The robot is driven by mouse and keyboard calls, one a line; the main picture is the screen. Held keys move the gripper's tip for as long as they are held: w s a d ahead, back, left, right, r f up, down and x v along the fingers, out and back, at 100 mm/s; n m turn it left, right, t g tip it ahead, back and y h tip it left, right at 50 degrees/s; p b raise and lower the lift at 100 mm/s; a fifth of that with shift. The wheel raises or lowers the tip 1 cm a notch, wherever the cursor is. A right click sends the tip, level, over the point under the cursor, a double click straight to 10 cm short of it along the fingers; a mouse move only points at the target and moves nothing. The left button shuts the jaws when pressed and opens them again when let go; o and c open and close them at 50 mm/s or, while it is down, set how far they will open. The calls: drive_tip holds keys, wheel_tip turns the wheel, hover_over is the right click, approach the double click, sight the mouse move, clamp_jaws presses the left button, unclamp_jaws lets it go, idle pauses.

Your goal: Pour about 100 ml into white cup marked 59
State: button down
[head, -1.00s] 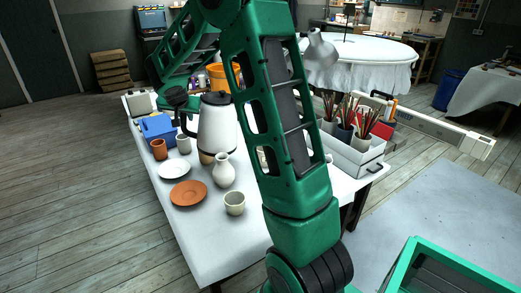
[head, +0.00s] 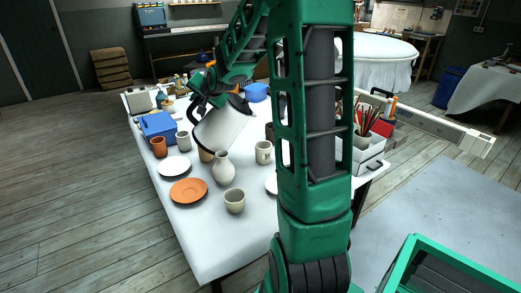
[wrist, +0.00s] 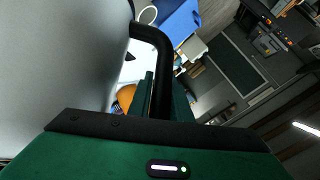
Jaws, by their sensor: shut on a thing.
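My gripper (head: 199,104) is shut on the black handle of a large white jug (head: 221,127). The jug is held above the table, tilted with its top to the right; in the wrist view its pale wall (wrist: 55,60) fills the left and its handle (wrist: 158,50) runs down to the gripper. A white cup (head: 264,152) with a small dark mark stands to the right of and below the jug; I cannot read its number. Another pale cup (head: 235,201) stands nearer, and a third (head: 184,141) is left of the jug. No stream is visible.
A white vase (head: 223,169) stands just below the jug. An orange plate (head: 188,191), a white plate (head: 174,167), a terracotta cup (head: 159,147) and a blue box (head: 158,126) are to the left. The near table (head: 215,245) is clear. My arm hides part of the right side.

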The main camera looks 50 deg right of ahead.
drive_tip(key=shift+s+d+r+m+t+p, duration=0.3)
drive_tip(key=shift+s+d+r+m+t, duration=0.15)
drive_tip(key=shift+d+r, duration=0.2)
drive_tip(key=shift+s+d+r+m+t+y, duration=0.15)
drive_tip(key=shift+s+d+r+t+y, duration=0.15)
drive_tip(key=shift+r, duration=0.2)
drive_tip(key=shift+s+d+r+m+t+y, duration=0.1)
drive_tip(key=shift+s+r+t+y, duration=0.1)
drive_tip(key=shift+r+t, duration=0.2)
drive_tip(key=shift+s+d+r+m+t+y+p, duration=0.15)
drive_tip(key=shift+s+d+r+m+t+p, duration=0.15)
drive_tip(key=shift+s+d+r, duration=0.15)
drive_tip(key=shift+s+d+r+m+t+y+p, duration=0.15)
drive_tip(key=shift+s+d+r+m+t, duration=0.15)
drive_tip(key=shift+r, duration=0.25)
drive_tip(key=shift+s+d+r+m+t, duration=0.2)
drive_tip(key=shift+s+d+t, duration=0.1)
drive_tip(key=shift+s+d, duration=0.1)
drive_tip(key=shift+s+d+r+m+t, duration=0.1)
drive_tip(key=shift+s+d+m+t, duration=0.15)
drive_tip(key=shift+s+d, duration=0.1)
drive_tip(key=shift+s+d+f+m+t+p, duration=0.25)
drive_tip(key=shift+s+d+m+t+p, duration=0.05)
drive_tip(key=shift+s+d, duration=0.4)
drive_tip(key=shift+s+d+f+m+t+p, duration=0.2)
drive_tip(key=shift+s+d+m+t+p, duration=0.1)
drive_tip(key=shift+s+d, duration=0.35)
drive_tip(key=shift+s+f+y, duration=0.1)
drive_tip(key=shift+f+y, duration=0.05)
drive_tip(key=shift+y, duration=0.25)
